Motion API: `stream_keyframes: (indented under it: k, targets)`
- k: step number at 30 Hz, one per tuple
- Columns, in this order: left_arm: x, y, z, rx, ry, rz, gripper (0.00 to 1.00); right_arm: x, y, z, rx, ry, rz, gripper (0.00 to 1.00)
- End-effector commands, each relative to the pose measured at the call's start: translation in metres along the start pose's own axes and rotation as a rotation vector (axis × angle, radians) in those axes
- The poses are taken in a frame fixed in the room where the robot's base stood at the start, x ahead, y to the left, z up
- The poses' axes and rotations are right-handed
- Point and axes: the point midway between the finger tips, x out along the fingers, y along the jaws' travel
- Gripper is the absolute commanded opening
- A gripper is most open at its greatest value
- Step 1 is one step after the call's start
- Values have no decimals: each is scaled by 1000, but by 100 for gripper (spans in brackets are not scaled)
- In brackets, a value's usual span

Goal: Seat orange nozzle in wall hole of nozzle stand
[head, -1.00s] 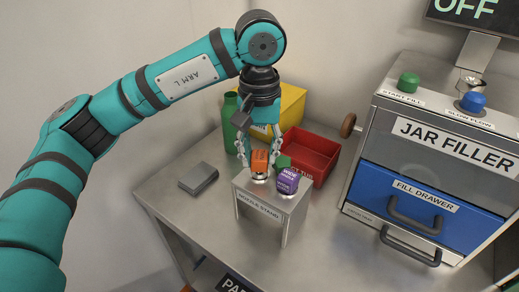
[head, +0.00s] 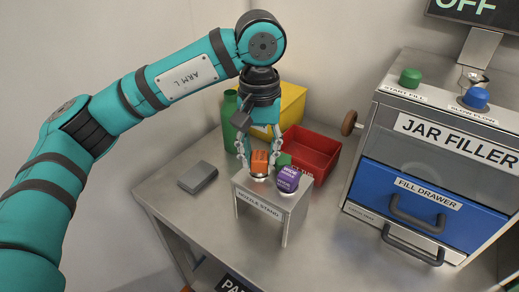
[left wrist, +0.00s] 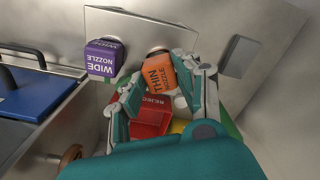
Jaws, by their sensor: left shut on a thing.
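The orange nozzle (head: 259,163), labelled "THIN NOZZLE" in the left wrist view (left wrist: 160,74), is upright above the rear left of the nozzle stand (head: 259,206). My left gripper (head: 259,160) is shut on it, one finger on each side; it also shows in the left wrist view (left wrist: 160,90). The nozzle's lower end is at the stand's top. I cannot tell whether it sits in a hole. The purple wide nozzle (head: 288,180) stands on the stand just to the right, also seen in the left wrist view (left wrist: 104,58). My right gripper is not in view.
A red bin (head: 314,152), a yellow box (head: 292,107) and a green bottle (head: 230,112) stand behind. A green object (head: 283,160) is close behind the purple nozzle. A grey block (head: 198,178) lies left. The jar filler (head: 420,165) stands right. The table front is clear.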

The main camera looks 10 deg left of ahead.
Motion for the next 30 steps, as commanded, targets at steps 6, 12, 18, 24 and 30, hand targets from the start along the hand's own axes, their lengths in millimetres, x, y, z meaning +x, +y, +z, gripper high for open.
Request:
stream_keyframes:
  k: [6,12,18,24,30]
  targets:
    - [6,0,0,0,0,0,0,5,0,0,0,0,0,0]
    - [4,0,0,1,-2,-2,0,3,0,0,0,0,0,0]
    - [-3,0,0,0,-2,-2,0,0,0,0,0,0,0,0]
    - [-7,0,0,0,-2,-1,0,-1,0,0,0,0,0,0]
    - [-7,0,0,0,-1,0,40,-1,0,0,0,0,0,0]
